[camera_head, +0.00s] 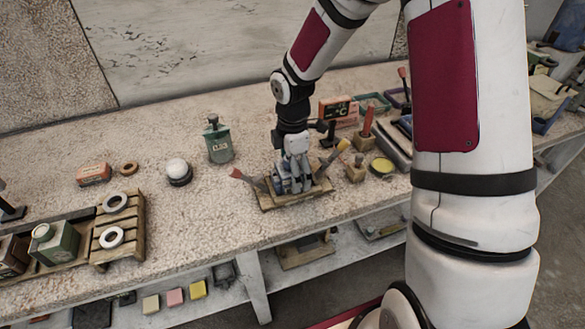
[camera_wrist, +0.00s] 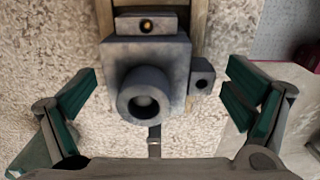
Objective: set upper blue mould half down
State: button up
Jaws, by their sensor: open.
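The blue-grey mould (camera_wrist: 118,72) is a block with a round, hollow neck on top, seen from above in the wrist view. In the head view, the blue mould (camera_head: 281,186) is partly hidden behind my gripper (camera_head: 296,172). It stands on a small wooden stand (camera_head: 272,205) near the table's front edge. My gripper (camera_wrist: 160,76) is open, with its green-padded fingers apart on the left and right of the mould. I see gaps between the pads and the block. The seam between the mould halves cannot be made out.
A white sphere (camera_head: 177,168) on a dark base and a green bottle (camera_head: 219,147) stand to the left. A wooden rack (camera_head: 130,245) holds white rings.

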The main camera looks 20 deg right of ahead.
jog(key=shift+b, duration=0.3)
notch_tip(320, 180, up, 14)
jog(key=p, duration=0.1)
jog(key=s+r+m+t, duration=0.2)
jog(key=s+r+m, duration=0.4)
jog(key=s+m, duration=0.3)
jog(key=s+r+m+t, duration=0.2)
jog(key=s+r+m, duration=0.4)
jog(key=s, duration=0.9)
jog(key=m, duration=0.2)
jog(key=shift+s+m+t, duration=0.25)
jog(key=shift+m+t, duration=0.15)
jog(key=shift+d, duration=0.15)
